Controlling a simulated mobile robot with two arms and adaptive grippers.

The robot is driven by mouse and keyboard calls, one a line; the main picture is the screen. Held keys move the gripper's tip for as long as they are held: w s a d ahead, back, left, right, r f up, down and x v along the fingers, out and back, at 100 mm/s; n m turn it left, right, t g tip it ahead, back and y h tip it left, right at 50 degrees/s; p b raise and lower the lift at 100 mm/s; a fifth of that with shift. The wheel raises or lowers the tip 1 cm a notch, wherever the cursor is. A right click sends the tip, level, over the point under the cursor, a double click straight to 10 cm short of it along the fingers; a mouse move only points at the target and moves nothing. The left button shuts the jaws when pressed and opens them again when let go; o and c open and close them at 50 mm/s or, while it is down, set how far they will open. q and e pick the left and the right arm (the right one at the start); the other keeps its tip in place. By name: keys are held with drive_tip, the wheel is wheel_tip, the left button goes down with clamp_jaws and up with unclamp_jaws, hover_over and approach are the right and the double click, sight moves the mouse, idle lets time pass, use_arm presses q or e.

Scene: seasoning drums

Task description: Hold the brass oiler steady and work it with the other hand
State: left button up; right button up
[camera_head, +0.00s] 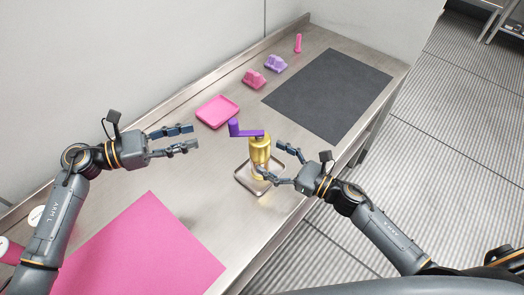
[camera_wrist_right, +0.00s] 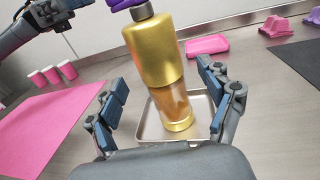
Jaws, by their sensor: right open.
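The brass oiler (camera_head: 260,150) stands upright in a small metal tray (camera_head: 243,184), with a purple crank (camera_head: 247,133) on its top. In the right wrist view the oiler's gold body (camera_wrist_right: 160,50) and amber lower part (camera_wrist_right: 172,103) show. My right gripper (camera_head: 268,161) is open, with its fingers on either side of the oiler; in the wrist view gaps show between the fingers and the body. My left gripper (camera_head: 195,137) is open and empty, to the left of the crank and apart from it.
A pink dish (camera_head: 217,112) lies behind the oiler. Pink (camera_head: 254,78) and purple (camera_head: 275,64) blocks and a pink peg-like item (camera_head: 298,43) stand farther back. A dark mat (camera_head: 330,95) and a pink mat (camera_head: 145,250) lie flat. Pink cups (camera_wrist_right: 52,75) stand at the left.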

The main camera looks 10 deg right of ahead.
sight(269, 156)
drive_tip(key=shift+x, duration=2.05)
drive_tip(key=shift+c, duration=0.2)
